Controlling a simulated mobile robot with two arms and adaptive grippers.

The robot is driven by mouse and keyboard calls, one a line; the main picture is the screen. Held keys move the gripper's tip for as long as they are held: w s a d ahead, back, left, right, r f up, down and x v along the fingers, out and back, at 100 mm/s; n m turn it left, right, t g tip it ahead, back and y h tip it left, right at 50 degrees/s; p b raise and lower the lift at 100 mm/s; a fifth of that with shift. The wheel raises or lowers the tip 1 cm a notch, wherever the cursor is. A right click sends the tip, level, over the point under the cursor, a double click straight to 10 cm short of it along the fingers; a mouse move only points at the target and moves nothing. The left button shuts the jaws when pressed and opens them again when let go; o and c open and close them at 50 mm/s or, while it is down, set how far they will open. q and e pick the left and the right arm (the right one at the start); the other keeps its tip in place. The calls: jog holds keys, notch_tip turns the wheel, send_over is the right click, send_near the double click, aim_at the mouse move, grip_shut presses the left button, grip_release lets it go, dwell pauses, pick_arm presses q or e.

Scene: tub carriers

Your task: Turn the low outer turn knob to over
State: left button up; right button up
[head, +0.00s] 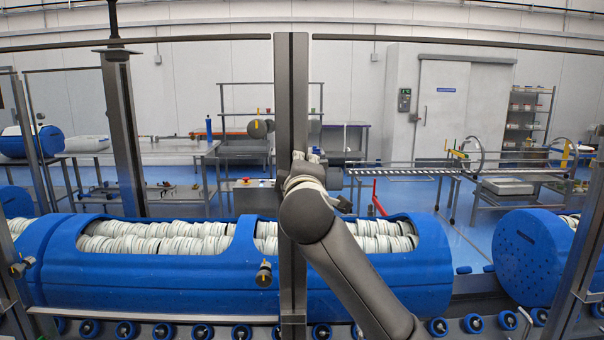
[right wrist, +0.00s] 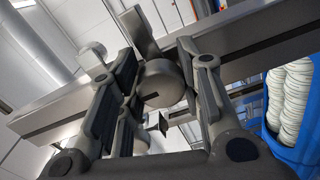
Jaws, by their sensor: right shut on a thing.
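In the right wrist view a round grey turn knob (right wrist: 163,84) with a dark slot in its face sits at a grey frame bar. My right gripper (right wrist: 165,95) has its fingers on either side of this knob and is shut on it. In the head view my right arm reaches up across the grey post, and its wrist hides the fingers and the held knob. Another dark knob with a brass-coloured tip (head: 264,273) stands free, low and left of the post. I cannot read any knob's marked positions. My left gripper is not in view.
A long blue tub (head: 150,275) full of pale discs lies behind the post (head: 292,90) on a roller conveyor (head: 240,332). Another blue tub (head: 525,260) stands at the right. A fitting (head: 20,268) shows on the left post. Benches and a wheeled table stand farther back.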

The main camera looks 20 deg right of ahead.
jog(key=shift+m, duration=0.3)
jog(key=o, duration=1)
jog(key=shift+o, duration=0.2)
jog(key=shift+s, duration=0.1)
jog(key=v, duration=1.2)
